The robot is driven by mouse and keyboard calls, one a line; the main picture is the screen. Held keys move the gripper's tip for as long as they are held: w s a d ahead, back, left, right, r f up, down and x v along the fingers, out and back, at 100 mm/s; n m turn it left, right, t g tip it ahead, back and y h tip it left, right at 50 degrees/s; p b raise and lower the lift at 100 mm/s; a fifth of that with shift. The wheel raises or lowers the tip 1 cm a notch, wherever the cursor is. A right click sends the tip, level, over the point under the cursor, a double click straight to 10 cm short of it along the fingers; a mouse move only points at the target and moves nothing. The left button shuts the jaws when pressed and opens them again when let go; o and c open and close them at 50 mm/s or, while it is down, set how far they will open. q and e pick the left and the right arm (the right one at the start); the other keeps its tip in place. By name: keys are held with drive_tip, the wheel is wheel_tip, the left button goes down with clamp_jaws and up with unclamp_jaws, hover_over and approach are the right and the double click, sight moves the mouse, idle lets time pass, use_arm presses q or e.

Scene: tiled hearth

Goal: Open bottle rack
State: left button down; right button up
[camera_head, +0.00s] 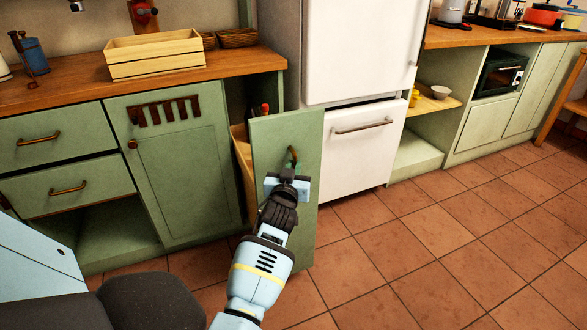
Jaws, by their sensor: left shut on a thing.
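The bottle rack (309,134) is a narrow pull-out with a green front panel, between the green cabinets and the white fridge. Its front stands well out from the cabinet face, and its wooden side and a red-topped bottle (265,110) show behind the panel. My left gripper (289,172) is at the panel's front, shut on the curved dark handle (292,155). The fingertips partly hide the handle's lower part. My right gripper is not in view.
A wooden crate (155,62) stands on the counter (60,92) above the green cabinets. The white fridge (355,140) is right of the rack. The tiled floor (430,240) in front and to the right is clear.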

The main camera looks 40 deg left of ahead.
use_arm(q)
drive_tip(key=c, duration=1.5)
unclamp_jaws()
drive_tip(key=shift+s, duration=0.1)
drive_tip(key=p+v, duration=0.1)
drive_tip(key=v, duration=0.6)
drive_tip(key=shift+s+d+p, duration=0.25)
drive_tip(key=shift+p, duration=0.05)
